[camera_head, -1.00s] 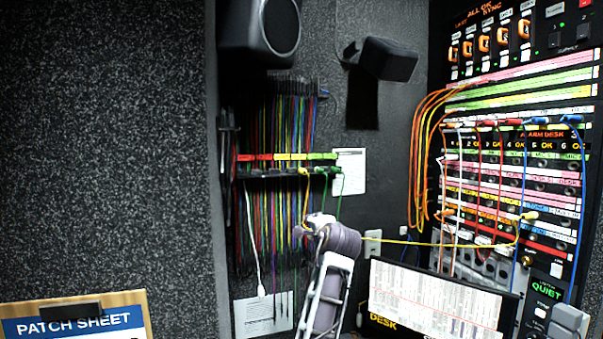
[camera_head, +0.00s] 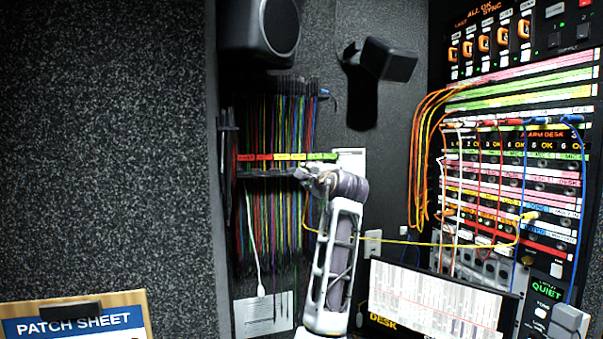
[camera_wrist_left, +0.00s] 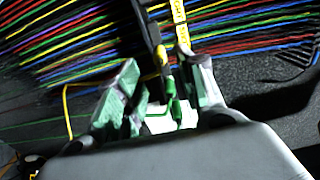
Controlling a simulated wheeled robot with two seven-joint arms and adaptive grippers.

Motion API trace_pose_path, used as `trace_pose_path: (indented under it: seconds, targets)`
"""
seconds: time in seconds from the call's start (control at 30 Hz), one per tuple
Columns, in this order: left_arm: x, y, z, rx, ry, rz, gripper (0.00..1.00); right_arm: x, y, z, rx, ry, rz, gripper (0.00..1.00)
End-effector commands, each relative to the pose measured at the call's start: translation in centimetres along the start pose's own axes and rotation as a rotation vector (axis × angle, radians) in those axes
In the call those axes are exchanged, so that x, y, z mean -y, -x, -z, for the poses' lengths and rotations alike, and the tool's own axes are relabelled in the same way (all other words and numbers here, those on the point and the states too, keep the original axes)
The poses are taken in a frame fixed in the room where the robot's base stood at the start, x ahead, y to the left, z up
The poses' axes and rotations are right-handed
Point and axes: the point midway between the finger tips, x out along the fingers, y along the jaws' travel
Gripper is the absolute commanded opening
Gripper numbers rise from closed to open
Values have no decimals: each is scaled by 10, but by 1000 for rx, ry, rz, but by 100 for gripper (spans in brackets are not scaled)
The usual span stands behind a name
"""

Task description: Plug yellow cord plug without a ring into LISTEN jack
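My left gripper (camera_head: 303,173) is at the cord rack, in front of its label strip. In the left wrist view the gripper (camera_wrist_left: 158,75) has its fingers apart, with a yellow plug (camera_wrist_left: 162,55) and green plugs (camera_wrist_left: 174,108) showing between or just beyond them. Contact cannot be told. In the head view the gripper hides the yellow plug at the rack. A yellow cord (camera_head: 430,243) runs from there to a yellow plug (camera_head: 529,216) at the patch bay (camera_head: 520,185). The LISTEN label is too small to pick out with certainty. My right gripper is not in view.
Many coloured cords hang from the rack (camera_head: 275,172). Orange cords (camera_head: 418,150) loop at the patch bay's left edge, and red, white and blue cords cross its face. A DESK screen (camera_head: 435,300) stands below.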

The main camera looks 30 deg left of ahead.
Motion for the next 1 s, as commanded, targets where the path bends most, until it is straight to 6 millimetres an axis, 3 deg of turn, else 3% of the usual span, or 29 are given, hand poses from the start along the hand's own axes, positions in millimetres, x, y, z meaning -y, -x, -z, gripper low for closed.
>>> trace_pose_path:
  seconds: [0.33,0.67,1.0]
  targets:
    - [0,-1,0,0,1,0,38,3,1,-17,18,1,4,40]
    - [0,-16,0,1,1,0,38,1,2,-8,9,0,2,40]
    - [0,-46,0,1,0,-1,38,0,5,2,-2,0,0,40]
